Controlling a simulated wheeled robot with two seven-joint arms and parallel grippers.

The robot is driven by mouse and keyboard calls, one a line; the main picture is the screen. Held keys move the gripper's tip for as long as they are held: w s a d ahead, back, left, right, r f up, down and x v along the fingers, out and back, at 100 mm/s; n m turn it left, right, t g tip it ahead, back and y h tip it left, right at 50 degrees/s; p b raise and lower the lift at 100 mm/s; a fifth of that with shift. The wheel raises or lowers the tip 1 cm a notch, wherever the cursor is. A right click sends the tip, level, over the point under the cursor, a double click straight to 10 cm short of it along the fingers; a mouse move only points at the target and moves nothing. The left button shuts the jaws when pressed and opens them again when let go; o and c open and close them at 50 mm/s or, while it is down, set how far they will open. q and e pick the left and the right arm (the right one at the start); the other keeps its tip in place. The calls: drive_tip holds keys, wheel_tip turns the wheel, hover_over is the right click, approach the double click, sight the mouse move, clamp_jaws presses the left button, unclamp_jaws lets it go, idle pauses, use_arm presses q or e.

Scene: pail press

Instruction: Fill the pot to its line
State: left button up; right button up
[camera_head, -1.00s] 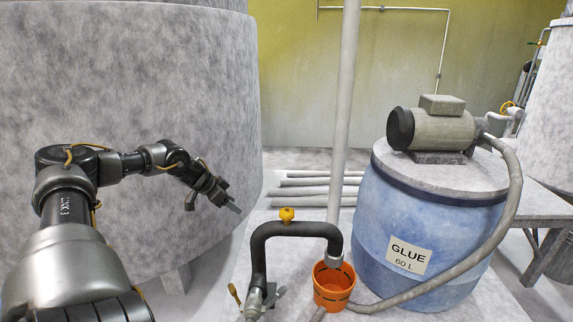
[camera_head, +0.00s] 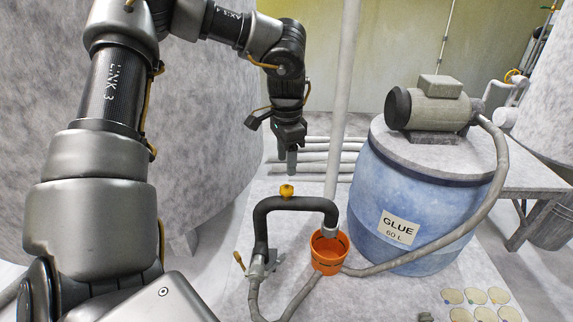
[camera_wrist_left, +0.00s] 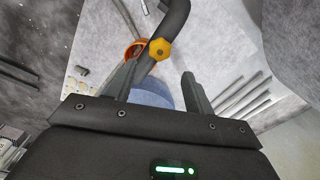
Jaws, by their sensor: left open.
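An orange pot (camera_head: 322,268) stands on the pale floor, its mouth below the grey end of a dark bent pipe (camera_head: 262,225). A dark line shows inside the pot; I cannot make out any contents. A yellow knob (camera_head: 287,191) sits on top of the pipe. My left gripper (camera_head: 291,172) points down just above the knob, open and empty. In the left wrist view the knob (camera_wrist_left: 160,49) lies beyond the gap between my left fingertips (camera_wrist_left: 162,80), not between them. The pot (camera_wrist_left: 133,49) also shows there, partly hidden by the pipe. My right gripper is out of view.
A blue drum (camera_head: 375,205) marked GLUE 60 L carries a motor (camera_head: 438,105); its hose (camera_head: 440,242) runs past the pot. A clamp with a brass lever (camera_head: 239,260) holds the pipe's foot. An upright pole (camera_head: 345,90) stands behind. Several pale discs (camera_head: 476,296) lie at lower right.

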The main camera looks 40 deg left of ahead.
sight(287, 186)
use_arm(q)
wheel_tip(287, 186, down, 9)
drive_tip(key=shift+f+b, duration=0.1)
drive_tip(key=shift+b, duration=1.1)
drive_tip(key=shift+w+r, duration=0.1)
drive_tip(key=shift+r, duration=0.15)
drive_tip(key=shift+c, duration=1.3)
drive_tip(key=c, duration=0.3)
